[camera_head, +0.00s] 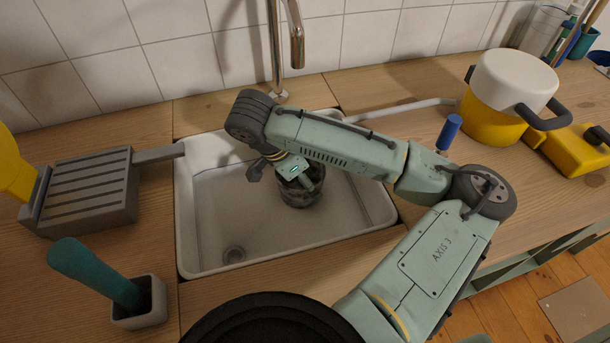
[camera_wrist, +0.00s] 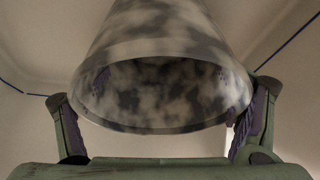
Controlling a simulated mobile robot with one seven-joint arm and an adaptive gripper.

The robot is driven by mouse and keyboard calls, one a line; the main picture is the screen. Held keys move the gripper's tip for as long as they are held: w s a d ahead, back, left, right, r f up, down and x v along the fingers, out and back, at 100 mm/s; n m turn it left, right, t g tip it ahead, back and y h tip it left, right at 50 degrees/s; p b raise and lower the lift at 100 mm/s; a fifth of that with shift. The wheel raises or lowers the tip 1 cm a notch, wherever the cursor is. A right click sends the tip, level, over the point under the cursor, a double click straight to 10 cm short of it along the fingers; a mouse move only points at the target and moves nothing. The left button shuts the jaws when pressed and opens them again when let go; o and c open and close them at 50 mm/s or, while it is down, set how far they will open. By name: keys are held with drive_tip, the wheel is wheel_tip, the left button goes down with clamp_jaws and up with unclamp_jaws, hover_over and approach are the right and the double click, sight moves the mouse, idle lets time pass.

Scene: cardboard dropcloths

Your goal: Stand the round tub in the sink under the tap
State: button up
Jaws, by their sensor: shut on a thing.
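The round tub (camera_head: 300,194) is dark grey with a mottled pattern. It is inside the white sink (camera_head: 215,215), toward the back right of the basin, with my arm partly over it. In the wrist view the tub (camera_wrist: 165,42) shows its open mouth, between my two fingers. My gripper (camera_wrist: 162,112) is shut on it, with a finger pad at each side of the wall. I cannot tell whether the tub touches the sink floor. The tap (camera_head: 276,50) rises behind the sink, its spout to the right and above the tub.
A grey ridged rack (camera_head: 88,190) stands left of the sink. A teal-handled tool in a holder (camera_head: 140,308) is at the front left. A yellow and white pot (camera_head: 505,90) and a blue-topped object (camera_head: 449,132) stand to the right. The sink's left half is clear.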

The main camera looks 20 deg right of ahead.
drive_tip(key=shift+f, duration=0.25)
drive_tip(key=o, duration=1.2)
drive_tip(key=v, duration=1.2)
drive_tip(key=shift+a+r+b, duration=0.1)
drive_tip(key=shift+b, duration=0.25)
